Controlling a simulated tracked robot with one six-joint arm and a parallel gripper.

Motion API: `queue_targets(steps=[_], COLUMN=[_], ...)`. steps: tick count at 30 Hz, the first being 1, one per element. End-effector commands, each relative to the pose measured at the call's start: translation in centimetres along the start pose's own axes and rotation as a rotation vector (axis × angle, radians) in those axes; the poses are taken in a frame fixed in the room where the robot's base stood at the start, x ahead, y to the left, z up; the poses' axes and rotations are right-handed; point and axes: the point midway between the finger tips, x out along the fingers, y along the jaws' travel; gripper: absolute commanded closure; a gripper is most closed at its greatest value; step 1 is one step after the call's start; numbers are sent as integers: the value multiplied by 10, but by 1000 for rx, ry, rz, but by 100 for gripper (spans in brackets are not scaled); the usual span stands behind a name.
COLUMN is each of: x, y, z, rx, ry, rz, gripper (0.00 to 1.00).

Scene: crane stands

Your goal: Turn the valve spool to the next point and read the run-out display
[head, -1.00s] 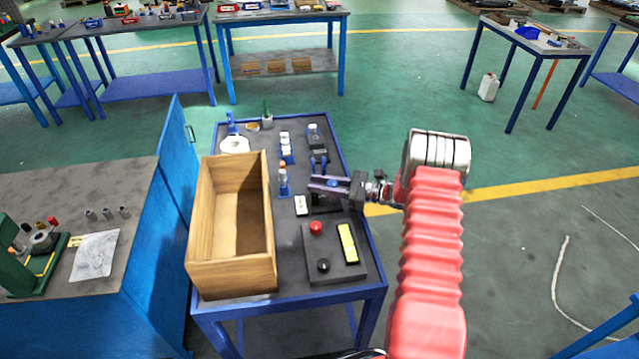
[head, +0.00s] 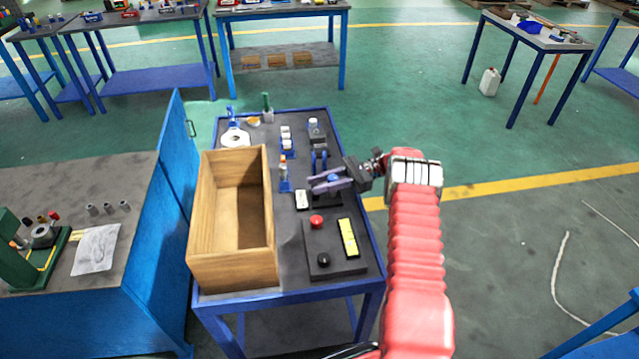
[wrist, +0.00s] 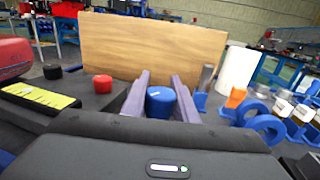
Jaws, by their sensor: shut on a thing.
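My gripper (head: 318,183) is over the right part of the blue-framed cart, its two purple fingers pointing left. In the wrist view the fingers (wrist: 160,92) are closed on the sides of a blue round knob (wrist: 160,102) with a small white mark on top. The knob also shows between the fingers in the head view (head: 333,177). I take it for the end of the valve spool; the rest of the spool is hidden.
A wooden box (head: 262,215) stands on the cart's left side. A dark control panel (head: 330,262) with a red button (head: 317,222), black knob (head: 323,260) and yellow strip (head: 348,238) is at the front. Blue stands (head: 284,180) with parts are behind and left.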

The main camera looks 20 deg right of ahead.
Motion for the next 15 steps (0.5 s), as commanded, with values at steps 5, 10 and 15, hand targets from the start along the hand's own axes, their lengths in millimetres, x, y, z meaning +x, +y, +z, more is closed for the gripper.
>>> queue_targets(steps=[5, 10, 15], x=[-2, -2, -2], y=[0, 0, 0], z=[1, 2, 2], rx=[-5, -6, -7], ry=[2, 2, 2], rz=[25, 32, 32], gripper=[96, 96, 96])
